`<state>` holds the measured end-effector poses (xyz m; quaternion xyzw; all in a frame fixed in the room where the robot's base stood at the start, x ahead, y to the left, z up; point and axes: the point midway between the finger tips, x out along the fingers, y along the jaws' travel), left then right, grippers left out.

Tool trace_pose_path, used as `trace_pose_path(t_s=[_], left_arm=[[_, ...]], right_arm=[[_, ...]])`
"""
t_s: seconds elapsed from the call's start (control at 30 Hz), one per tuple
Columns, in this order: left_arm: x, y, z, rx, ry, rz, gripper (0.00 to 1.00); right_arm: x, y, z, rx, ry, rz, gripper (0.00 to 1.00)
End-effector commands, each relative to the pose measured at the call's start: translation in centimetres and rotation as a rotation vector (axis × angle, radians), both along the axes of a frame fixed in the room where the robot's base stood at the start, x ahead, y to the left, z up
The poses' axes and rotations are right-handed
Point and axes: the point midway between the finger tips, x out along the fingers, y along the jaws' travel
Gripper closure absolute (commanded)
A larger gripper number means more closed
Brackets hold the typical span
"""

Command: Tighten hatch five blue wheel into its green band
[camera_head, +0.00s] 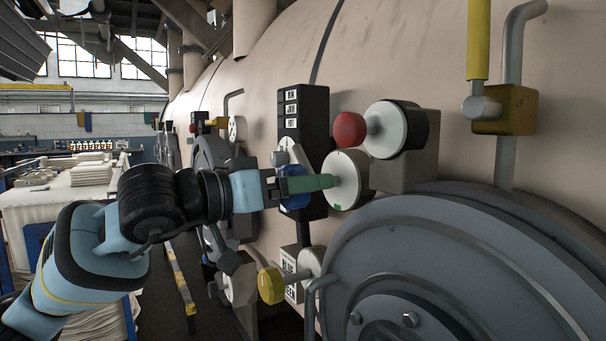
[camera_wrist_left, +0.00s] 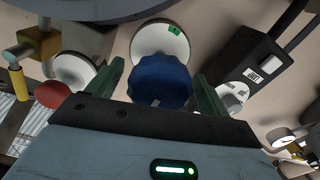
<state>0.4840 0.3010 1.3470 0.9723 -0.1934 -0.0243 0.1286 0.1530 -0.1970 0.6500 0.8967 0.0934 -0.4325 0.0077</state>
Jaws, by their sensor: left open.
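The blue wheel (camera_wrist_left: 160,82) is a scalloped knob in front of a white round dial (camera_wrist_left: 163,40) that carries a small green band (camera_wrist_left: 174,29). In the head view the wheel (camera_head: 295,201) is partly hidden behind my gripper, and the dial (camera_head: 345,181) shows its green band (camera_head: 336,207) at the lower left edge. My left gripper (camera_head: 312,186) is open, its green fingers on either side of the wheel. In the left wrist view the gripper (camera_wrist_left: 160,74) has a narrow gap between each finger and the wheel. My right gripper is not in view.
A red knob (camera_head: 349,129) on a white dial sits just above the blue wheel. A yellow knob (camera_head: 270,285) is below. A large grey round hatch (camera_head: 450,270) fills the lower right. A black label box (camera_head: 302,112) stands close behind the gripper. A yellow-handled valve (camera_head: 478,40) is upper right.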

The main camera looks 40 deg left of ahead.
Motion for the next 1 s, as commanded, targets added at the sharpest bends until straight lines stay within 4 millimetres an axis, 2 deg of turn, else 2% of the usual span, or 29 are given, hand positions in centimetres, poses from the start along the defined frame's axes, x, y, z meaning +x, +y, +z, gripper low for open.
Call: trace_pose_path(t_s=[0.2, 0.57, 0.9, 1.0], left_arm=[[1.5, -0.6, 0.1, -0.002, 0.001, -0.001, 0.2], [1.8, -0.8, -0.1, 0.001, 0.003, 0.0, 0.2], [1.8, -0.8, -0.1, 0.001, 0.002, 0.0, 0.63], [1.8, -0.8, -0.1, 0.0, 0.002, 0.0, 0.65]], right_arm=[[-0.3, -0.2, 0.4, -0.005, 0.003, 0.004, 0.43], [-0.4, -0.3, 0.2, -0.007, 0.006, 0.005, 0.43], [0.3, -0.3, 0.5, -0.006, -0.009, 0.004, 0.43], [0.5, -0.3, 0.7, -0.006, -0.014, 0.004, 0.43]])
